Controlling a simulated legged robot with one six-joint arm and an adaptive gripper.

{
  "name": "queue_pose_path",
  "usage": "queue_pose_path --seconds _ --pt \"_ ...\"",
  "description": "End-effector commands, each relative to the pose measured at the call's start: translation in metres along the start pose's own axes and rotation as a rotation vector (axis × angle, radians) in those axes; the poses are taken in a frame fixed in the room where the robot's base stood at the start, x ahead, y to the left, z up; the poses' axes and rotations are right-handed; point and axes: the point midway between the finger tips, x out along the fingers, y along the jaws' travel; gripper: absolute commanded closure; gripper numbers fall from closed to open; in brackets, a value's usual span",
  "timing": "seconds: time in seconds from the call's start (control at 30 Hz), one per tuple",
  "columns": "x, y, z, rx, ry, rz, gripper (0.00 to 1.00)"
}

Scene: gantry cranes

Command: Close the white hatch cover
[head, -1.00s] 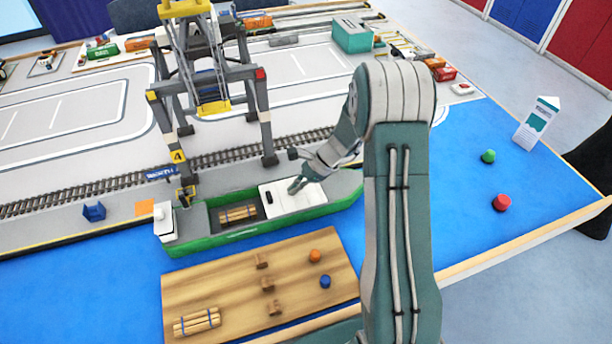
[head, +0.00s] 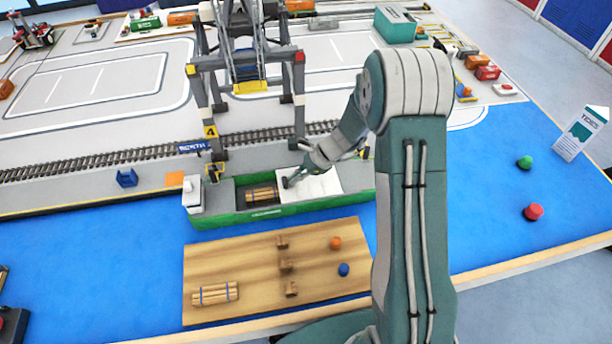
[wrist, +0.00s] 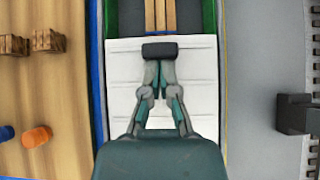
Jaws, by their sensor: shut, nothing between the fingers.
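The white hatch cover (head: 322,184) lies on the right part of a green ship (head: 290,208). It has a dark handle (wrist: 160,51) near its edge by the open hold. The hold (head: 242,188) left of the cover is uncovered, and a bundle of wooden logs (head: 262,194) lies in it. The wrist view shows the cover (wrist: 204,88) beneath my gripper (wrist: 159,80). My gripper is shut and empty, its fingertips right beside the handle, on the side away from the hold. I cannot tell whether they touch it.
A gantry crane (head: 299,110) stands over the quay behind the ship. A wooden board (head: 240,275) with another log bundle (head: 215,293), blocks and orange and blue pegs lies in front. Green and red knobs (head: 533,212) stand on the blue surface at right.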

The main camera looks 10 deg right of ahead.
Motion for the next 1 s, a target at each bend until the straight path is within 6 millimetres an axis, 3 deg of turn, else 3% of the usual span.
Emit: queue_pose_path --seconds 0.3,0.5,1.0 --pt "0.057 0.001 0.057 -0.004 0.000 0.004 1.00" --pt "0.080 0.001 0.080 -0.003 0.001 0.002 1.00" --pt "0.091 0.000 0.091 0.000 -0.001 0.001 1.00"
